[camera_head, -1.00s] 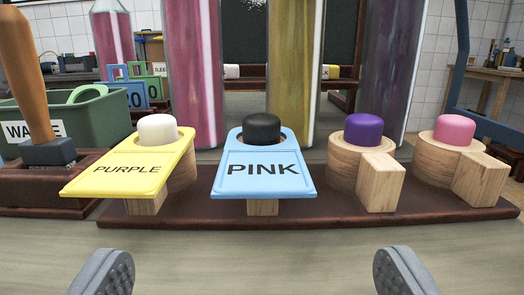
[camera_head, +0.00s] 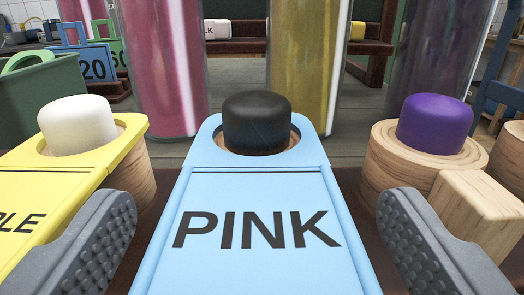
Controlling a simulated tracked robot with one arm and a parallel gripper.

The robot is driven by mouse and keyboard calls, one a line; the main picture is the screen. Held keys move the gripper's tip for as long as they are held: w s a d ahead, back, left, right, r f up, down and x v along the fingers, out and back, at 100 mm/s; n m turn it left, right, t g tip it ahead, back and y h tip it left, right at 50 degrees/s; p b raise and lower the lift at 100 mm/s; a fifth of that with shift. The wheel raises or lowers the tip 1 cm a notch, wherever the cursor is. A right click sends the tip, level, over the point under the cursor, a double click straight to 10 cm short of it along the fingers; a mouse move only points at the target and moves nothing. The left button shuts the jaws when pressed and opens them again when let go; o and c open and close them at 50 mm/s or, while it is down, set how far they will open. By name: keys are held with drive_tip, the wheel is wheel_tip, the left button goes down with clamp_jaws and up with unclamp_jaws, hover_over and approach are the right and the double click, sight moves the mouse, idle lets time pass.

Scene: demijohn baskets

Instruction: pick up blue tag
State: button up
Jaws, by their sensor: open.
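The blue tag (camera_head: 258,225) reads PINK and lies in the middle of the view. Its ring end sits around a black knob (camera_head: 257,122) on a wooden holder, which is mostly hidden beneath it. My gripper (camera_head: 258,232) is open and empty, with one grey finger on each side of the blue tag. The left finger overlaps the edge of the yellow tag in the picture, and the right finger is in front of a wooden block. I cannot tell the exact height of the fingers relative to the tag.
A yellow tag (camera_head: 60,195) hangs around a white knob (camera_head: 77,124) close on the left. A purple knob (camera_head: 434,124) on a bare wooden holder (camera_head: 425,165) stands on the right. Tall pink (camera_head: 163,65) and yellow (camera_head: 303,60) cylinders stand behind. A green bin (camera_head: 40,100) is at far left.

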sight(254, 238)
drive_tip(key=shift+w, duration=0.5)
drive_tip(key=c, duration=1)
drive_tip(key=shift+r, duration=0.2)
drive_tip(key=shift+c, duration=0.2)
drive_tip(key=shift+r+p, duration=0.5)
drive_tip(key=shift+r, duration=1)
drive_tip(key=shift+s+r, duration=0.15)
drive_tip(key=shift+s, duration=0.05)
drive_tip(key=s+r+b, duration=0.1)
drive_tip(key=s+b, duration=0.5)
drive_tip(key=s, duration=0.9)
drive_tip(key=shift+s, duration=0.2)
